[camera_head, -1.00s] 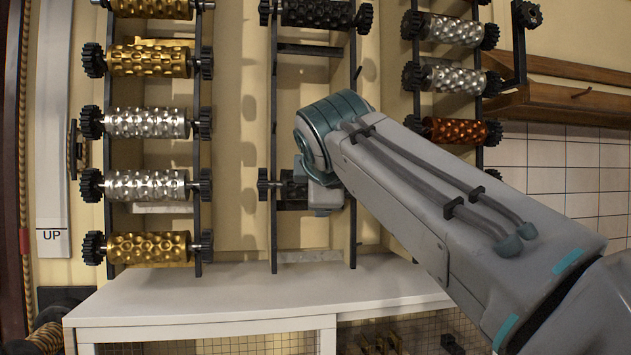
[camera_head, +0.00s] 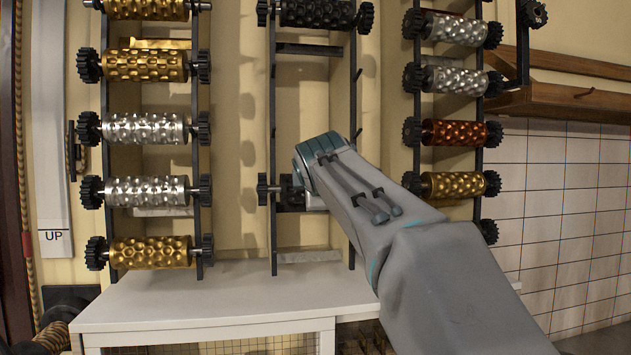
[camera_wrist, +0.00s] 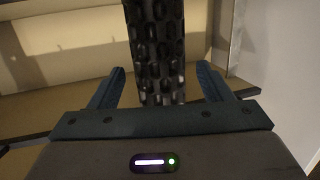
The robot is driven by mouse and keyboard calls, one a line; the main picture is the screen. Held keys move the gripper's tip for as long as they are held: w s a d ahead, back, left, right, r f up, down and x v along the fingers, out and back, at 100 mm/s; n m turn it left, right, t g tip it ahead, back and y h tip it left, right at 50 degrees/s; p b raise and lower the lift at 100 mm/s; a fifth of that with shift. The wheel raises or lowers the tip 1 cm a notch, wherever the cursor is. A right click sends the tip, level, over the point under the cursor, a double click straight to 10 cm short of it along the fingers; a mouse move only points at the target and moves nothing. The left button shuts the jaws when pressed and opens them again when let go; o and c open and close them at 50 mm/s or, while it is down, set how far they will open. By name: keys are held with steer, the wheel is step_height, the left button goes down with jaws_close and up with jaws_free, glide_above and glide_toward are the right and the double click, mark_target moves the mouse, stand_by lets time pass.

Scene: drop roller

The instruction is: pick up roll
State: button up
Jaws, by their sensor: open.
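A dark, dimpled roll (camera_wrist: 156,45) stands out in the wrist view, running from the top edge down between my fingers. My gripper (camera_wrist: 160,72) is open, with one finger on each side of the roll and a visible gap to each. In the head view, a dark roll (camera_head: 288,188) with a black gear on its left end sits on the middle rack. My arm hides most of this roll and all of my gripper there.
The left rack (camera_head: 107,150) holds several gold and silver rolls. The right rack (camera_head: 417,105) holds silver, copper and gold rolls. Another dark roll (camera_head: 318,14) sits high on the middle rack. A white table (camera_head: 210,300) stands below, its visible top clear.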

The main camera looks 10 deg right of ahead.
steer(key=shift+p+x, duration=0.55)
steer(key=shift+x, duration=0.85)
jaws_close()
steer(key=shift+r, duration=0.25)
